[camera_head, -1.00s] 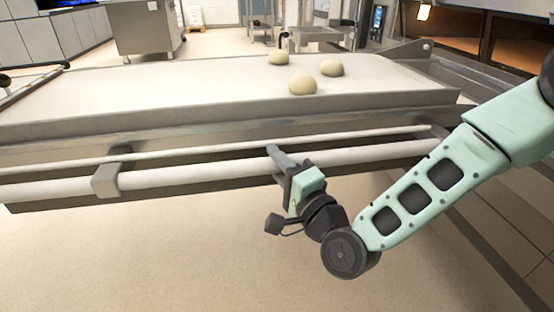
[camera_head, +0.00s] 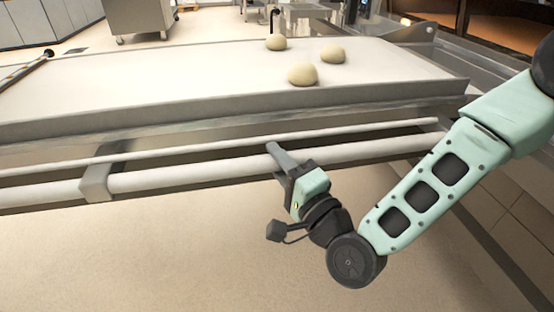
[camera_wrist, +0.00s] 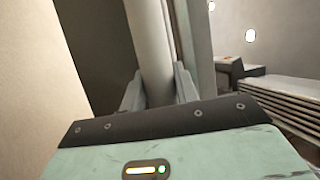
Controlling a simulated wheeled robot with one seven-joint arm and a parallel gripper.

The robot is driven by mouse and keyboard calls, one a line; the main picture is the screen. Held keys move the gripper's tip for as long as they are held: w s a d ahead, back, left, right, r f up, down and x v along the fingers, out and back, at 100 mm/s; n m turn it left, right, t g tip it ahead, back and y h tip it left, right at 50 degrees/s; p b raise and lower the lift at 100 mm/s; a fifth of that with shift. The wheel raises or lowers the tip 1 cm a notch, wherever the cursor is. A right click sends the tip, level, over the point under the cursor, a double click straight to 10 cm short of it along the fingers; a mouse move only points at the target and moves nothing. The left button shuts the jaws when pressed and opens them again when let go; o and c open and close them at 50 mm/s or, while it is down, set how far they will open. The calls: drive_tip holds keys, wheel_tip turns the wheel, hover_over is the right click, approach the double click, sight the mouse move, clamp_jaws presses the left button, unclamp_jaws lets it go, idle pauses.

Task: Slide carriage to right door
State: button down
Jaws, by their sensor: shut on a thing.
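The carriage is a wide loader with a pale flat belt (camera_head: 180,75) and a grey metal front edge (camera_head: 230,106). A white round handle bar (camera_head: 210,172) runs along its front, with a thinner rod above it. A grey bracket (camera_head: 98,181) holds the bar at the left. My gripper (camera_head: 279,160) is shut around the bar, right of the bracket. In the wrist view the bar (camera_wrist: 150,45) passes between the two fingers of my gripper (camera_wrist: 158,90). Three dough balls (camera_head: 303,74) rest on the belt toward its right end. The right door cannot be made out for certain.
Ovens with a lit glass front (camera_head: 505,22) stand at the upper right, beyond the carriage's right end. A steel cabinet (camera_head: 138,17) stands behind at the left.

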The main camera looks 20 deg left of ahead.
drive_tip(key=shift+s+f, duration=0.15)
drive_tip(key=shift+s, duration=0.1)
drive_tip(key=c, duration=1.1)
unclamp_jaws()
drive_tip(key=shift+d, duration=0.1)
drive_tip(key=shift+o, duration=0.2)
drive_tip(key=p+v, duration=0.7)
drive_tip(key=v, duration=1)
drive_tip(key=shift+d, duration=0.25)
